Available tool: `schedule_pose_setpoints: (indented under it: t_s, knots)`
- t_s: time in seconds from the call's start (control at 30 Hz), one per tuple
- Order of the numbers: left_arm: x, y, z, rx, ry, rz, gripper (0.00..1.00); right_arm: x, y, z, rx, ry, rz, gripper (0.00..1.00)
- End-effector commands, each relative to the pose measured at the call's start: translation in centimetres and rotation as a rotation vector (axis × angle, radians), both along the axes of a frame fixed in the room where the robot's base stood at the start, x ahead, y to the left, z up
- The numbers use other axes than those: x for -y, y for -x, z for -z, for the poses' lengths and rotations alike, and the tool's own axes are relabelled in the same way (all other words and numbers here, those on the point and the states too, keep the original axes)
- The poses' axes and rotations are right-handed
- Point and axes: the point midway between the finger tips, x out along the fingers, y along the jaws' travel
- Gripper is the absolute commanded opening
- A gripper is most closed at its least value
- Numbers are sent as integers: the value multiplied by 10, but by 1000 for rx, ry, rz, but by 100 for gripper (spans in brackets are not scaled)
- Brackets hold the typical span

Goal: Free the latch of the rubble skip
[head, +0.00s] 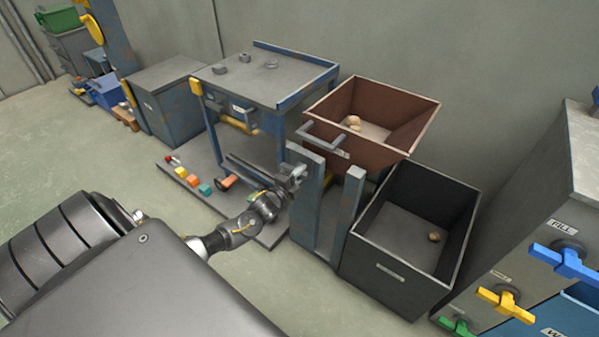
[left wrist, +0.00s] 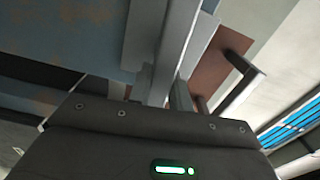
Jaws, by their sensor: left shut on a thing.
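The rubble skip (head: 400,147) is a brown, open-topped bin with a few pale lumps inside, held up on blue posts (head: 309,205). A grey bar handle (head: 325,138) sticks out of its near side and also shows in the left wrist view (left wrist: 238,92). My left gripper (head: 297,173) is at the near post, below and left of the handle. It is shut on a grey metal piece (left wrist: 178,45), which looks like the latch. In the head view the gripper hides most of this piece. My right gripper is in neither view.
A dark open bin (head: 400,271) with one lump inside stands below and right of the skip. A blue-grey work table (head: 262,84) stands left, with small coloured blocks (head: 192,180) on its lower plate. Coloured valve handles (head: 565,262) are at the right. Floor at left is clear.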

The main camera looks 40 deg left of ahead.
Motion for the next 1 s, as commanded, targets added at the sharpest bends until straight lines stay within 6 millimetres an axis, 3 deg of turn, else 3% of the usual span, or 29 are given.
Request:
schedule_pose_setpoints:
  t_s: [0.3,0.8,0.83,1.0]
  knots:
    - [0,0,3,-3,-96,1,0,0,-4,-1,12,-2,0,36]
    - [1,0,3,-3,-110,1,0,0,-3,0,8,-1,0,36]
    - [1,0,4,-3,-110,1,24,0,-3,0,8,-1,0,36]
    - [0,0,3,-3,-109,0,42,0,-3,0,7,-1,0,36]
